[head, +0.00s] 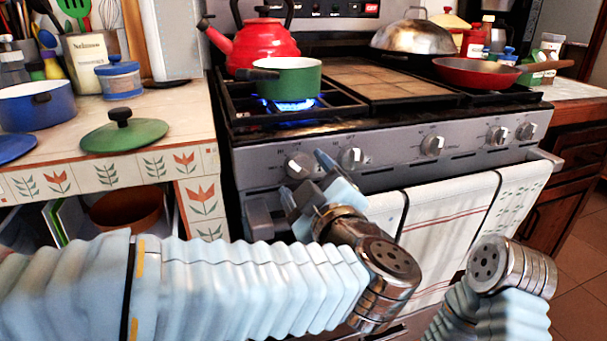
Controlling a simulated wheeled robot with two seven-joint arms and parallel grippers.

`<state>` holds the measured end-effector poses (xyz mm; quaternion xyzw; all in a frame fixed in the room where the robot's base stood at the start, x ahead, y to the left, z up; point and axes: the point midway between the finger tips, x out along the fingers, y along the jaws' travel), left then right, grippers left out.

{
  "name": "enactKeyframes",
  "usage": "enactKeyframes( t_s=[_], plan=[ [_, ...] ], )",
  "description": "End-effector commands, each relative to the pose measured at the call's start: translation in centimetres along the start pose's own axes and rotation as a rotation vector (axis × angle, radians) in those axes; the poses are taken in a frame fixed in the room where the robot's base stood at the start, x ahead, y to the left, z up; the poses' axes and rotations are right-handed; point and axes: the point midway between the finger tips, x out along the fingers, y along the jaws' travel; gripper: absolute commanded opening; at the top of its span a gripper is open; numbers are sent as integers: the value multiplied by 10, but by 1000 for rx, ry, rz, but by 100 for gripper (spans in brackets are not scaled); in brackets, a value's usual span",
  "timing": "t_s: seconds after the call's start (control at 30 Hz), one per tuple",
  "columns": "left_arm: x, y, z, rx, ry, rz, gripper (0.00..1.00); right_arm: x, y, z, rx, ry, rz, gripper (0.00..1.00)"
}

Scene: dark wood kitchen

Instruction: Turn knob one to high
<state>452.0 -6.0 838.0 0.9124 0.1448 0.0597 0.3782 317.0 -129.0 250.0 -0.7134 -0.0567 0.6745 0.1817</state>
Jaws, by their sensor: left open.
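The stove front has a row of silver knobs. The leftmost knob (299,165) is just beyond my left gripper (307,181), and a second knob (352,158) is a little to its right. The left gripper is open, with its fingers spread in front of the leftmost knob; I cannot tell whether they touch it. A blue flame (290,105) burns under the green pot (287,83) on the front left burner. My right arm shows at the lower right, but its gripper is not in view.
More knobs (432,145) run to the right. Towels (445,240) hang from the oven handle (543,158) below. A red kettle (262,45) and a red pan (476,71) stand on the stove. A green lid (124,135) lies on the left counter.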

Motion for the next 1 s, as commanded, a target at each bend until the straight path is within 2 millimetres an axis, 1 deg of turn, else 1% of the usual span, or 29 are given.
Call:
enactKeyframes(
  t_s=[0.03, 0.2, 0.3, 0.43, 0.53, 0.63, 1.0],
  plan=[
    [-12, 0, 0, 0, -3, 4, 74, 1, 0, 0, 0, 0, 0, 43],
    [-56, 0, 1, 0, -3, 4, 74, 2, 1, 0, 1, 1, 1, 43],
    [-79, 0, 1, 1, -3, 4, 74, 2, 2, 0, 1, 1, 1, 43],
    [-101, 0, 1, 1, -2, 3, 74, 3, 2, 0, 1, 2, 2, 43],
    [-112, 0, 1, 1, -2, 1, 74, 3, 2, -1, 2, 2, 2, 43],
    [-116, -1, 1, 2, -1, 0, 74, 3, 2, -1, 2, 2, 2, 43],
    [-117, 0, 0, 1, -1, 0, 74, 3, 2, -1, 2, 2, 2, 43]
  ],
)
